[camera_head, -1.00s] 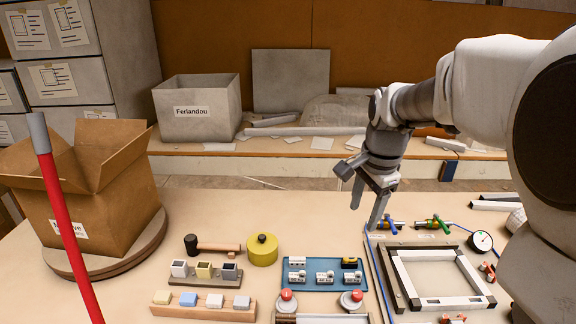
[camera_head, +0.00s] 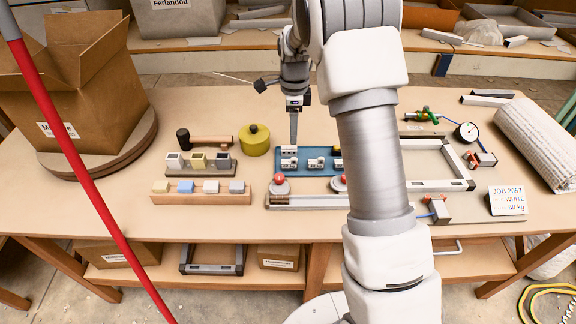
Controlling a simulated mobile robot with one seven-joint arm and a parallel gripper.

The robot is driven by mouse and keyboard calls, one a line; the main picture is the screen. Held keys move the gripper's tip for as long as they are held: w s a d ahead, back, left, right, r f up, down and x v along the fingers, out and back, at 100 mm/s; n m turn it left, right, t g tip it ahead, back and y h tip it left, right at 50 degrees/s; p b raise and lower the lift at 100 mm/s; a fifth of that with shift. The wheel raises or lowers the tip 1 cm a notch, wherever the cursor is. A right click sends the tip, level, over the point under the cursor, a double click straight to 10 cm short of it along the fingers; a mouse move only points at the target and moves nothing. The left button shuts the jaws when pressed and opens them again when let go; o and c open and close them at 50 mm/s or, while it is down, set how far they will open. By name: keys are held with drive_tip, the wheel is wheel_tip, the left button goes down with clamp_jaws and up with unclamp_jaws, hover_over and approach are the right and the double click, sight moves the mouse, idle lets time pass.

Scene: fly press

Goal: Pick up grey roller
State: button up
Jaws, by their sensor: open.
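I cannot pick out a grey roller for certain. Grey-looking pieces are the block (camera_head: 237,186) at the right end of a wooden holder and the cup (camera_head: 223,161) at the right of a small rack. Small white fixtures (camera_head: 289,163) with dark details stand on a blue mat (camera_head: 325,171), too small to make out. My gripper (camera_head: 294,140) points down just above the back left of this mat, open and seen nearly edge-on, with nothing visible between its fingers. My arm hides the mat's right part.
A mallet (camera_head: 205,140) and a yellow tin (camera_head: 254,140) lie left of my gripper. A red pole (camera_head: 75,165) crosses the left side, before an open cardboard box (camera_head: 75,85). A frame (camera_head: 455,160), gauge (camera_head: 467,132) and white roll (camera_head: 545,145) occupy the right.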

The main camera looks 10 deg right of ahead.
sight(291, 159)
wheel_tip(291, 159, down, 7)
drive_tip(key=shift+r+b, duration=0.1)
drive_tip(key=shift+b, duration=0.25)
drive_tip(key=shift+s+a+f+b, duration=0.1)
drive_tip(key=shift+a+f+b, duration=0.05)
drive_tip(key=shift+f, duration=1.25)
drive_tip(key=shift+a+f+b, duration=0.15)
drive_tip(key=shift+f, duration=1.2)
drive_tip(key=shift+c, duration=0.3)
clamp_jaws()
